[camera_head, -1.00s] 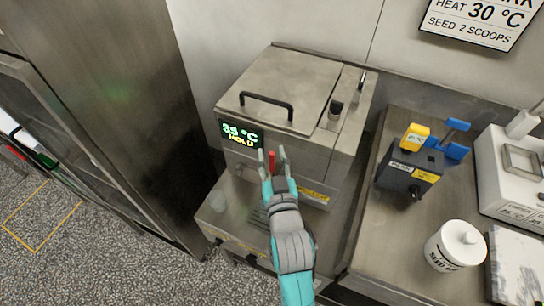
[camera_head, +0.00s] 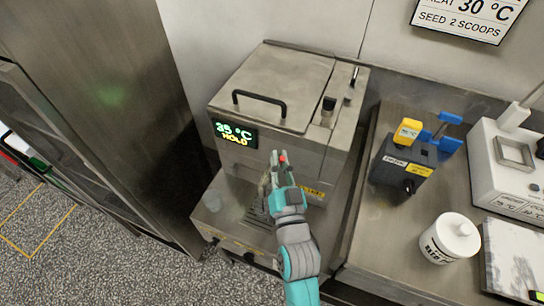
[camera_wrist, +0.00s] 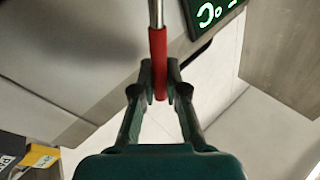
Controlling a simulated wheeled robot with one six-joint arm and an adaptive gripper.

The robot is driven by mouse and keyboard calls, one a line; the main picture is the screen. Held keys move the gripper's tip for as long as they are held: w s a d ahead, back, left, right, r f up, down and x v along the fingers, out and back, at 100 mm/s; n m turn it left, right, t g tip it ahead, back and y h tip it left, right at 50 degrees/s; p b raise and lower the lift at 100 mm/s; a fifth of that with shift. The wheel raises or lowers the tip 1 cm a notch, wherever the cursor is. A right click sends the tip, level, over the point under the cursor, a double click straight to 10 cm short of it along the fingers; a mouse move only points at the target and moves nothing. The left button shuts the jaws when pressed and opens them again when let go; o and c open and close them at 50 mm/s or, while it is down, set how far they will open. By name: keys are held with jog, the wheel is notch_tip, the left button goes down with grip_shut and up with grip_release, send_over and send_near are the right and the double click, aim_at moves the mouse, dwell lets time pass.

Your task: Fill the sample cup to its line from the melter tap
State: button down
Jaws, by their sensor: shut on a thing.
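The melter (camera_head: 275,85) is a steel box with a lid handle, and its green and yellow display (camera_head: 235,134) reads 35 °C HOLD. My gripper (camera_head: 280,163) is at the melter's front, below and right of the display. In the wrist view, my gripper (camera_wrist: 160,78) is shut on the red tap handle (camera_wrist: 158,55), which is on a metal rod. The red tip also shows in the head view (camera_head: 283,157). A faint, clear cup-like shape (camera_head: 213,203) is on the steel ledge left of the drip grate. Its fill line and contents cannot be made out. The tap's spout is hidden by my arm.
The steel counter (camera_head: 385,235) at right holds a dark box (camera_head: 403,163) with yellow and blue parts, a white lidded pot (camera_head: 450,240) and a white device (camera_head: 507,165). A tall steel cabinet (camera_head: 100,110) stands close on the left. Open floor lies at lower left.

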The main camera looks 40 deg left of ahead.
jog(key=shift+d+f+m, duration=0.15)
jog(key=shift+d+m, duration=0.05)
jog(key=shift+m, duration=0.1)
jog(key=c, duration=1.2)
grip_release()
jog(key=shift+d, duration=0.1)
jog(key=shift+v, duration=5.9)
jog(key=shift+f, duration=0.15)
